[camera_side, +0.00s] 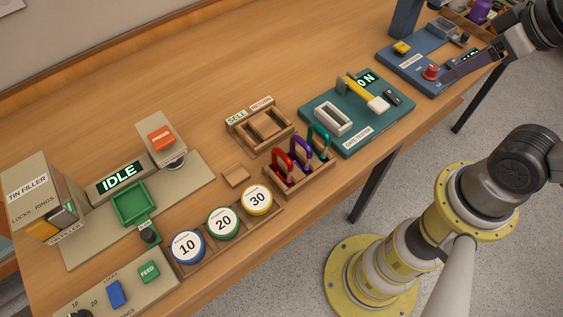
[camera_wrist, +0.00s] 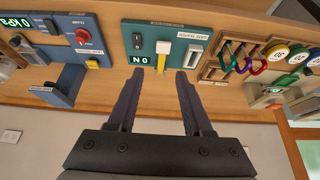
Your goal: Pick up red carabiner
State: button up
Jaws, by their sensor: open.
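The red carabiner (camera_side: 282,166) stands upright in a wooden rack (camera_side: 300,182), at the left end of a row beside a purple one (camera_side: 301,149) and a green one (camera_side: 319,141). In the wrist view the red carabiner (camera_wrist: 260,69) shows small at the right, past the green and purple ones. My gripper (camera_wrist: 161,74) is open with nothing between its fingers. It is well away from the red carabiner, with its fingertips in front of the teal gate panel in the wrist view. In the side view it is at the upper right, partly out of frame.
The teal panel (camera_side: 338,137) with a yellow-handled lever stands beside the rack. A blue panel (camera_side: 405,71) with a red knob is farther right. Numbered cups (camera_side: 222,222) and a wooden sell/return tray (camera_side: 258,128) flank the rack. Bare tabletop lies behind.

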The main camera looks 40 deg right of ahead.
jog(key=w+a+r+m, duration=0.2)
jog(key=w+r+m, duration=0.2)
jog(key=w+r, duration=0.1)
jog(key=n+g, duration=0.4)
jog(key=g, duration=0.2)
send_over(281, 156)
notch_tip(281, 156, down, 9)
notch_tip(281, 156, down, 8)
jog(key=shift+f, duration=0.1)
jog(key=shift+d+f, duration=0.15)
jog(key=shift+f, duration=1.15)
jog(key=shift+d+f, duration=0.1)
jog(key=shift+f, duration=1.2)
